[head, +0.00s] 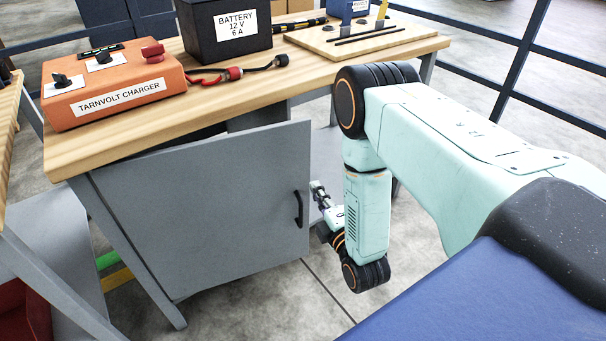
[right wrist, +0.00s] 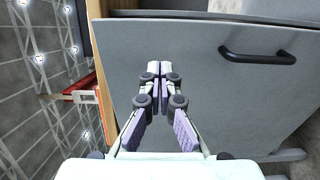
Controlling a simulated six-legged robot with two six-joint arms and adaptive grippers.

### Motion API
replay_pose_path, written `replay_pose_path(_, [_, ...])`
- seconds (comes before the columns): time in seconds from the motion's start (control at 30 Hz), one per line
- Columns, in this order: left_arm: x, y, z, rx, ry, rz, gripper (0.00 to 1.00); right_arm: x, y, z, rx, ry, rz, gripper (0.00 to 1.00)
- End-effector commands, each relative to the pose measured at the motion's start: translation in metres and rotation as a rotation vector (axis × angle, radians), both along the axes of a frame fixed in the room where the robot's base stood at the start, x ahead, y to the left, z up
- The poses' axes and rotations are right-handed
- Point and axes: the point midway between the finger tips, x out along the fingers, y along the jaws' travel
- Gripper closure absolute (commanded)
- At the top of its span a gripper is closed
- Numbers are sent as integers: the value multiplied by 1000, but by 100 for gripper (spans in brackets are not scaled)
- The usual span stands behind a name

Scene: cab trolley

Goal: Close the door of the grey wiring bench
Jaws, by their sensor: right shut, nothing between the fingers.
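The grey door (head: 215,205) of the grey wiring bench (head: 120,245) stands ajar, its right edge out from the frame, with a dark gap along its top. Its black handle (head: 298,208) is near the right edge. My right gripper (head: 317,188) is shut and empty, just right of the handle in the head view. In the right wrist view the closed fingertips (right wrist: 160,68) are before the grey door panel (right wrist: 205,65), with the handle (right wrist: 257,56) to their right. I cannot tell whether they touch the panel. My left gripper is not in view.
On the wooden bench top (head: 300,75) are an orange charger (head: 112,88), a black battery (head: 222,30), red and black leads (head: 238,73) and a wooden board (head: 360,38). Dark railings (head: 520,60) stand behind. The floor (head: 270,300) before the door is clear.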

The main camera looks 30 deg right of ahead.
Motion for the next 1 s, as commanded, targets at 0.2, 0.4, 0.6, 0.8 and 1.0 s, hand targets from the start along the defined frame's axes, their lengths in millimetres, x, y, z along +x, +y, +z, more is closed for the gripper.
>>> replay_pose_path(0.2, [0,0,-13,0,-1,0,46,42,-7,-1,-1,-4,0,100])
replay_pose_path(0.4, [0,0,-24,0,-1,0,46,73,-13,-1,1,-2,0,100])
replay_pose_path(0.6, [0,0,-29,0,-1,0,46,89,-15,0,1,0,0,100])
replay_pose_path(0.8, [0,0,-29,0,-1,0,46,92,-16,1,1,1,0,100])
replay_pose_path(1.0, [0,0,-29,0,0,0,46,92,-15,1,1,1,1,100])
